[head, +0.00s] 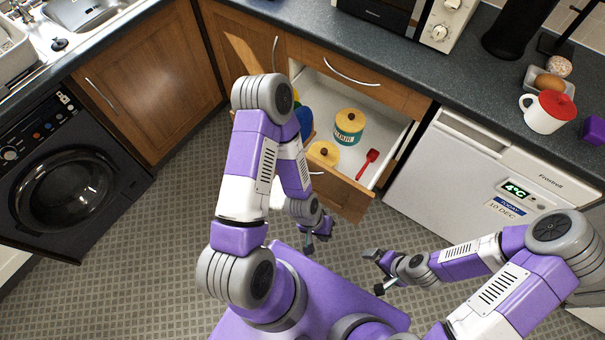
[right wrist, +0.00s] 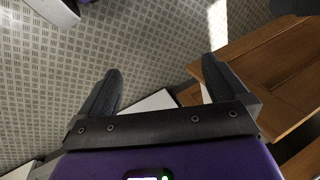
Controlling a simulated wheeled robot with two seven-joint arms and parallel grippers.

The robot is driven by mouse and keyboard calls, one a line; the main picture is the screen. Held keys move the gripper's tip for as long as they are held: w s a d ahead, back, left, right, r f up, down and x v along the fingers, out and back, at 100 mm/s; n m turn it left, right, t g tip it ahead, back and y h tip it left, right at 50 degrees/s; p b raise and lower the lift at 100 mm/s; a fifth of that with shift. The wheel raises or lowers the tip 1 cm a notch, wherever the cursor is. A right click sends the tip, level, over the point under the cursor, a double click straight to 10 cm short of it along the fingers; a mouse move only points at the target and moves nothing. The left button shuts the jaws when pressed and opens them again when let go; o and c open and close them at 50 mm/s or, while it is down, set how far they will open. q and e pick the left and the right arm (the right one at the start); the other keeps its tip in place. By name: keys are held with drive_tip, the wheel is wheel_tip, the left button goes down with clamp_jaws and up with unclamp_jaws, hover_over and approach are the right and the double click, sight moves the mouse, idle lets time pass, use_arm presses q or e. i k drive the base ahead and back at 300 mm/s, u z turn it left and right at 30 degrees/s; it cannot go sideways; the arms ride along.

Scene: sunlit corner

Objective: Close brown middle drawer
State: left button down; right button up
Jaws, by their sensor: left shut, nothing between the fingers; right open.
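The brown middle drawer (head: 345,199) stands pulled open under the worktop, below a shut top drawer (head: 365,72). Its white inside holds a teal canister with a yellow lid (head: 348,127), a second yellow-lidded thing (head: 323,153), a red scoop (head: 367,163) and a blue thing partly hidden by my left arm. My left gripper (head: 315,242) is shut and empty, low in front of the drawer's left part. My right gripper (head: 379,272) is open and empty, in front of the drawer and apart from it. Brown wooden panels (right wrist: 270,75) show at the right in the right wrist view.
Wooden cupboards (head: 150,80) and a black washing machine (head: 65,190) are at the left. A white mug with a red top (head: 545,113) stands on the worktop. The tiled floor before the drawer is clear.

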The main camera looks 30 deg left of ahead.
sight(386, 127)
drive_tip(key=u, duration=2.4)
drive_tip(key=k, duration=1.15)
drive_tip(key=z, duration=1.75)
drive_tip(key=i, duration=0.5)
drive_tip(key=z, duration=0.05)
